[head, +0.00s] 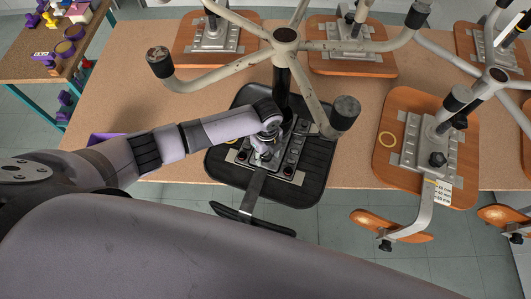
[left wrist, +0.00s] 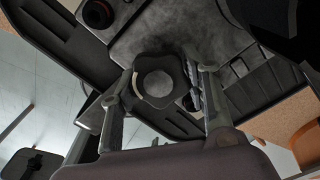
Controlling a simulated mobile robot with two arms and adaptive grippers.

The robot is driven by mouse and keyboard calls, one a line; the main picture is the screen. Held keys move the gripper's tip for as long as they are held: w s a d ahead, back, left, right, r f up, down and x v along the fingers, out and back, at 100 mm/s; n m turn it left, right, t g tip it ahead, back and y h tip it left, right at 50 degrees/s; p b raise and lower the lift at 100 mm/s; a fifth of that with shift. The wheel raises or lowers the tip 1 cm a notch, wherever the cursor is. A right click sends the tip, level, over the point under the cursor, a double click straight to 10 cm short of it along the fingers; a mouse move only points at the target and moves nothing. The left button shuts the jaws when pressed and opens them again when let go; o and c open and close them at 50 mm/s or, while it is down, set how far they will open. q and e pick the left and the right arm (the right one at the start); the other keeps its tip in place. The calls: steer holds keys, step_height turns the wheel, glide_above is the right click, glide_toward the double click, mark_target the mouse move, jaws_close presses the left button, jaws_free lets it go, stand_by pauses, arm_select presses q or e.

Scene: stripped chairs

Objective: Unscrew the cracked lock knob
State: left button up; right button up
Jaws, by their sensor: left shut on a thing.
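The lock knob (left wrist: 158,78) is a dark lobed knob with a pale, worn face, in the middle of the left wrist view. A light, curved mark shows on its left rim; I cannot tell if this is the crack. My left gripper (left wrist: 165,98) has a finger on either side of the knob and is shut on it. In the head view my left gripper (head: 264,150) is over the mechanism plate (head: 291,150) of an upturned chair with a black seat (head: 318,165); the knob is hidden there. My right gripper is not in view.
The chair's column and pale, worn star base (head: 285,36) stand above my left gripper, with legs spreading around. Other upturned chairs with wooden seats (head: 385,160) are to the right and behind on the brown table (head: 120,75).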

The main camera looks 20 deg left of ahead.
arm_select(q)
jaws_close()
steer(key=n+p, duration=0.2)
steer(key=shift+s+r+n, duration=0.1)
steer(key=shift+r+n, duration=0.15)
steer(key=shift+n, duration=0.05)
steer(key=shift+f+n, duration=0.15)
steer(key=shift+n, duration=0.55)
steer(key=shift+f+n, duration=0.15)
steer(key=shift+n, duration=0.65)
steer(key=n, duration=0.6)
steer(key=n, duration=1.1)
steer(key=shift+a+n, duration=0.1)
steer(key=shift+n, duration=0.3)
